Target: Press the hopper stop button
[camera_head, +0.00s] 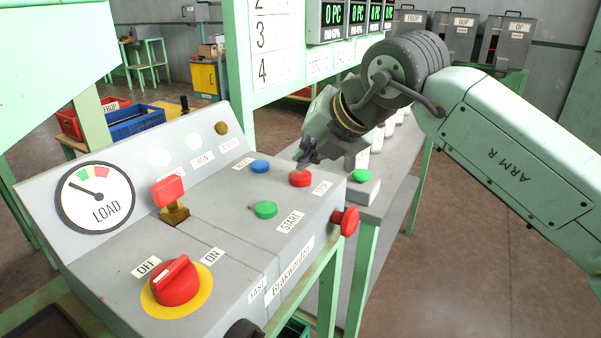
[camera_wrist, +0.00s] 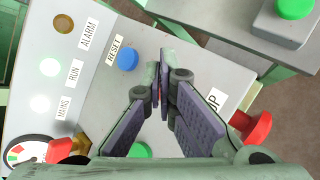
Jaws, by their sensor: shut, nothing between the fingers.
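The red stop button (camera_head: 300,178) is on the top of the grey control panel (camera_head: 225,225), beside a STOP label (camera_head: 321,187). My gripper (camera_head: 308,158) is shut and empty, its fingertips just above and behind this button in the head view; I cannot tell whether they touch it. In the wrist view my closed fingers (camera_wrist: 161,88) hide the red button, and only the end of its label (camera_wrist: 216,101) shows beside them.
A blue reset button (camera_head: 260,166) and a green start button (camera_head: 265,209) sit close by. A red mushroom button (camera_head: 347,220) sticks out from the panel's right side. A green button on a grey box (camera_head: 362,188) is to the right.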

